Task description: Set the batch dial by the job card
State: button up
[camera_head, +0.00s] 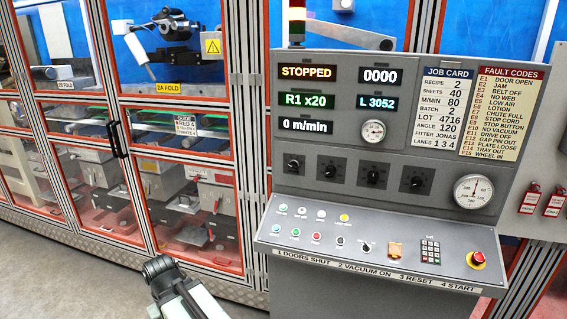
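The job card (442,108) on the upper right of the grey control console reads RECIPE 2, SHEETS 40, M/MIN 80, BATCH 2, LOT 4716, ANGLE 120, FITTER JONAS, LANES 1 3 4. Below the displays is a row of black rotary dials: far left (293,164), second (333,170), third (374,175) and far right (417,182). Their labels and scales are too small to read, so I cannot tell which is the batch dial. My gripper (162,270) appears as the dark end of my arm at bottom centre-left, apart from the console. Its fingers cannot be made out.
Displays read STOPPED (306,72), 0000 (380,76), R1 x20, L 3052 and 0 m/min. A fault-code card (503,112), round gauge (473,191), lower buttons (316,237) and red emergency stop (477,259) are nearby. Glazed, red-framed machine doors (195,130) stand left; floor shows before them.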

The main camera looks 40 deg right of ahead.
aim_at(416, 182)
jog(key=z, duration=2.05)
